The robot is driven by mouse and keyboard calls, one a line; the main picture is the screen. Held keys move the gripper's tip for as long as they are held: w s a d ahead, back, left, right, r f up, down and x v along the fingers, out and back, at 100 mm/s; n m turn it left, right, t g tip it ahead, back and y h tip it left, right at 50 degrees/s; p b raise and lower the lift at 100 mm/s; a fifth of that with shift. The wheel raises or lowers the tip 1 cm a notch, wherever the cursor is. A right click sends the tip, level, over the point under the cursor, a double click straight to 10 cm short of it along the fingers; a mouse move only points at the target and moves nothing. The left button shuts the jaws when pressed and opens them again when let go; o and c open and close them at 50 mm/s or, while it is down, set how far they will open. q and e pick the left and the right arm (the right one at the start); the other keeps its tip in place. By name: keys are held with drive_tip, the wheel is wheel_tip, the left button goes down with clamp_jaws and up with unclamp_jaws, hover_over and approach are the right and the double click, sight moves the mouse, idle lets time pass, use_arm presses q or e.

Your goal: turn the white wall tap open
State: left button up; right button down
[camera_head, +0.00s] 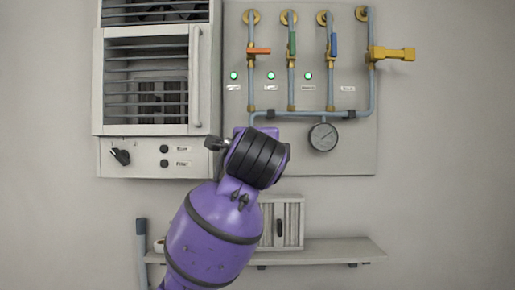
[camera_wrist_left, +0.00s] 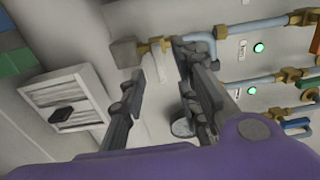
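In the left wrist view, my left gripper (camera_wrist_left: 168,82) reaches toward the wall panel with its two dark fingers apart and a pale gap between them. Just beyond the fingertips is a brass fitting (camera_wrist_left: 152,47) on a grey-blue pipe, with a pale piece below it that may be the white tap's lever. I cannot tell whether the fingers touch it. In the head view my purple left arm and black wrist hide the gripper's fingers and that spot; no white tap shows there. My right gripper is in neither view.
The panel carries orange (camera_head: 259,51), green (camera_head: 292,44) and blue (camera_head: 334,45) tap handles, a yellow tap (camera_head: 392,54) and a round gauge (camera_head: 323,137). A louvred cabinet (camera_head: 150,158) is at left. A shelf (camera_head: 335,251) with a small grey box (camera_head: 292,222) is below.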

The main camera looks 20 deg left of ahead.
use_arm(q)
drive_tip(key=x, duration=0.4)
drive_tip(key=shift+w+a, duration=0.15)
drive_tip(key=shift+w, duration=0.25)
drive_tip(key=shift+c, duration=0.5)
clamp_jaws()
